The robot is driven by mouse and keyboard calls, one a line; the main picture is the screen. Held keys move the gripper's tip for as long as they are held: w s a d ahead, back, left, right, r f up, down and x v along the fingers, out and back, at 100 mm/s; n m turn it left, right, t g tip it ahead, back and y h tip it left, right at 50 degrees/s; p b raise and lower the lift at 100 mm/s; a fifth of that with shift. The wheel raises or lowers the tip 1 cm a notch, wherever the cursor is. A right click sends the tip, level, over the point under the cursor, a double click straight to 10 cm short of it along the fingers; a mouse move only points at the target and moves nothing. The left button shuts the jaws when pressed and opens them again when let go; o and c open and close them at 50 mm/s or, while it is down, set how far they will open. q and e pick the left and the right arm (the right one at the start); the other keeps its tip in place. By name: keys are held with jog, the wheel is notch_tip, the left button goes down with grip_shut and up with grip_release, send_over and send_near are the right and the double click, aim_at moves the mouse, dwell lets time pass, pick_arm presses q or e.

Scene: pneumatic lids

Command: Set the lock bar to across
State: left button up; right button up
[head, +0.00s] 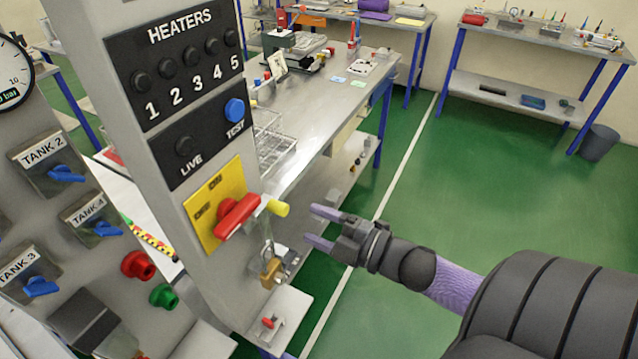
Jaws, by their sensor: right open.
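A yellow switch plate (204,207) with ON and OFF markings is on the side of the grey panel column. A red handle (238,215) on it slants up to the right. A yellow-tipped piece (278,208) sticks out by the handle's right end; I cannot tell whether this is the lock bar. A brass padlock (270,271) hangs below on a grey bracket. My right gripper (316,226) is open and empty, its fingers pointing left toward the yellow tip, with a small gap in the picture. My left gripper is out of view.
The column carries a black heaters panel (170,62) and a blue TEST button (234,110). Blue tank valves (66,174) and red and green knobs stand to the left. A workbench (345,88) with clutter lies behind.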

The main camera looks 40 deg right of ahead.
aim_at(285, 211)
jog(key=w+m+b, duration=0.1)
jog(key=w+m, duration=0.1)
jog(key=m, duration=0.1)
jog(key=w+a+m+b, duration=0.1)
jog(key=w+m, duration=0.1)
jog(key=m, duration=0.1)
jog(key=w+a+m+b, duration=0.1)
jog(key=w+m, duration=0.1)
jog(key=m, duration=0.1)
jog(key=shift+w+a, duration=0.2)
jog(key=shift+w, duration=0.05)
grip_shut()
dwell(0.4)
dwell(1.1)
